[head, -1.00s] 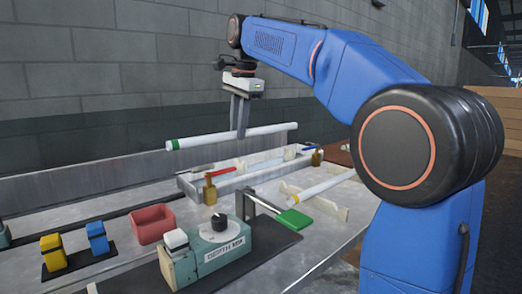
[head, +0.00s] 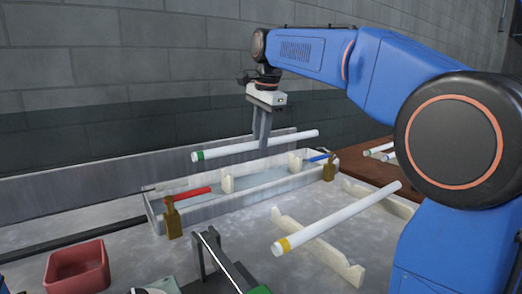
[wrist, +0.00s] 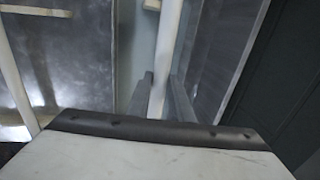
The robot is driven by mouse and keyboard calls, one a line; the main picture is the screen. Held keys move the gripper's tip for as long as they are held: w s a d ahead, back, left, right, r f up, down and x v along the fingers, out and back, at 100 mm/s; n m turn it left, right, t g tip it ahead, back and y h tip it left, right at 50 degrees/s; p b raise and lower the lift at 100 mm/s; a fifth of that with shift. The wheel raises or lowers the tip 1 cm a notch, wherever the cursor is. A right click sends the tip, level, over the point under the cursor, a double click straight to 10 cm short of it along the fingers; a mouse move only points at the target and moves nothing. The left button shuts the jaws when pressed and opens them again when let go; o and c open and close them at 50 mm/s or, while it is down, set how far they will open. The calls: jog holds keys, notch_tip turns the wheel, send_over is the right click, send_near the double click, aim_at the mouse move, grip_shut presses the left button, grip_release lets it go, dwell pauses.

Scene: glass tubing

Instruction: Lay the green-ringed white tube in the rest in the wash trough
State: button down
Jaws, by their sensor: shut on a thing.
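My gripper (head: 264,148) points down and is shut on the green-ringed white tube (head: 225,152) near its middle. The tube is roughly level, with its green ring at the left end, and it is held above the wash trough (head: 190,226). The trough is a long, shallow pale tray holding water. Its rest shows as two cream notched supports, a left one (head: 228,180) and a right one (head: 295,162), apart from the tube. In the wrist view the tube (wrist: 171,40) runs up between the fingers (wrist: 160,95), over the trough.
A red-handled valve (head: 172,215) and a blue-handled valve (head: 328,168) stand at the trough's front corners. A yellow-ringed tube (head: 340,216) lies on a cream rack (head: 345,262) in front. A red bin (head: 77,268) is at lower left. A metal splash wall rises behind the trough.

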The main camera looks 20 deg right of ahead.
jog(key=shift+f, duration=1.85)
jog(key=shift+f, duration=0.6)
jog(key=c, duration=1.6)
grip_release()
jog(key=r, duration=0.4)
jog(key=s+r, duration=0.1)
jog(key=r, duration=0.3)
jog(key=s+r, duration=0.1)
jog(key=r, duration=0.4)
jog(key=shift+s+d, duration=0.15)
jog(key=shift+d, duration=0.2)
jog(key=shift+s, duration=0.1)
